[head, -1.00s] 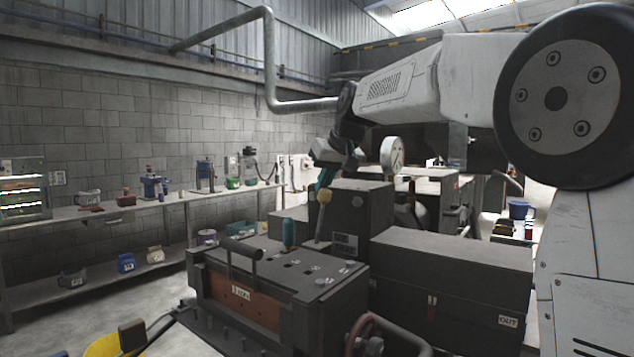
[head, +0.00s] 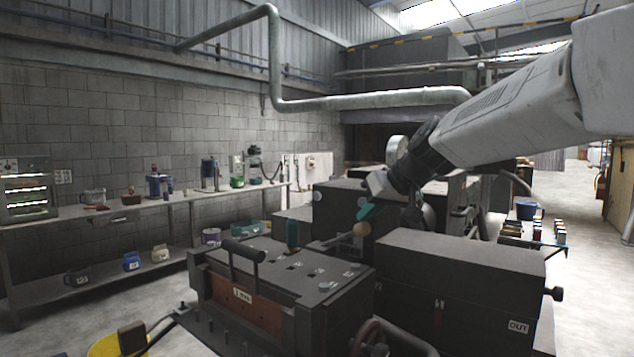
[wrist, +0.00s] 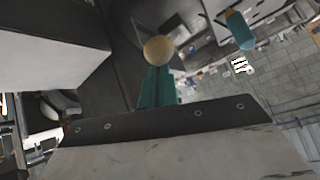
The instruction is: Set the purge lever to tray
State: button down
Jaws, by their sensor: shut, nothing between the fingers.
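A lever with a tan ball knob (head: 361,229) stands on the dark machine box (head: 275,265), its thin rod leaning far over to the right. The knob also shows in the wrist view (wrist: 158,50). My gripper (head: 366,211) has teal fingers, which are shut and empty, with their tips right by the knob. In the wrist view the fingers (wrist: 157,88) end at the knob's edge; whether they touch it I cannot tell. A second, teal-handled lever (head: 292,234) stands upright to the left. The small marks on the box top are too small to read.
A long dark box marked OUT (head: 460,270) stands close on the right. A black bar handle (head: 243,249) rises from the machine's near left. Open air lies above the machine.

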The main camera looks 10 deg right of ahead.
jog(key=shift+s+d+f, duration=0.15)
jog(key=shift+s+f, duration=0.05)
jog(key=shift+f, duration=0.35)
jog(key=shift+s+d+f, duration=0.1)
jog(key=shift+s+f, duration=0.1)
jog(key=shift+f, duration=0.3)
jog(key=w+r, duration=0.3)
jog(key=r, duration=0.2)
jog(key=s+d+r, duration=0.1)
jog(key=s+d, duration=0.4)
jog(key=s, duration=0.3)
jog(key=shift+s+d+r, duration=0.2)
jog(key=shift+s+d, duration=0.05)
jog(key=shift+s, duration=0.1)
